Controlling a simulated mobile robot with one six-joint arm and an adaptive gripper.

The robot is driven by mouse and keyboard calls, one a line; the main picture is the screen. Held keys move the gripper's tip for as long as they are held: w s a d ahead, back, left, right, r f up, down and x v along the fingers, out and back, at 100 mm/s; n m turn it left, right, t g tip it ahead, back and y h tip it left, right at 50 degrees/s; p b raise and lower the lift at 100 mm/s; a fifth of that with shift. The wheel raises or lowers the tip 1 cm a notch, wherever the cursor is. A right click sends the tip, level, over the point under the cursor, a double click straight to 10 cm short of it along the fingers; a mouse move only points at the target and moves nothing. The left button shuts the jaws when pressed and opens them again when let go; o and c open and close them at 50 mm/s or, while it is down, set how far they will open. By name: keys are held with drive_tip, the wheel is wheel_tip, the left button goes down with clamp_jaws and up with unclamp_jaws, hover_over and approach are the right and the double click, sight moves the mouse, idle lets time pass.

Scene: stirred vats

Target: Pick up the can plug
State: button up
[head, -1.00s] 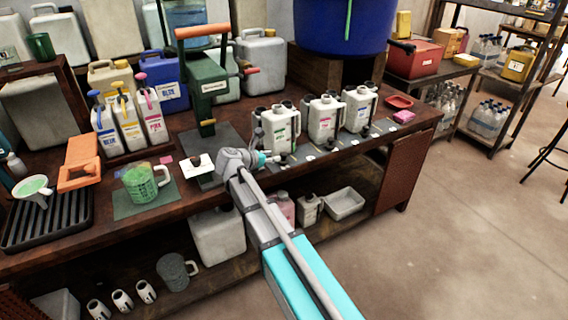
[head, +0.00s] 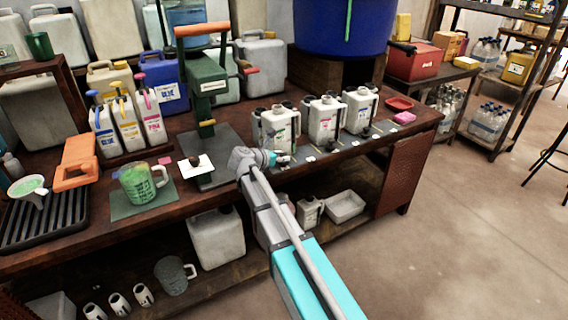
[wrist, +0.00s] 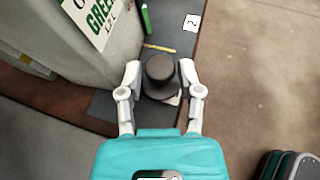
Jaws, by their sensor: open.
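The can plug (wrist: 160,72) is a dark, round, stepped plug seen from above in the wrist view. It stands on the grey mat beside the white can with the green label (wrist: 100,25). My gripper (wrist: 159,77) is open, with one pale finger on each side of the plug. Narrow gaps seem to show between fingers and plug, so I cannot tell of any contact. In the head view my gripper (head: 282,157) is at the bench's front edge, before the green-labelled can (head: 277,128); the plug is hard to make out there.
Two more white cans, one pink-labelled (head: 323,120) and one blue-labelled (head: 360,108), stand to the right, with small dark plugs in front. A green press (head: 206,85) and a green-filled jug (head: 138,184) stand to the left. The floor in front is clear.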

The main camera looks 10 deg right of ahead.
drive_tip(key=shift+x, duration=0.8)
drive_tip(key=c, duration=0.5)
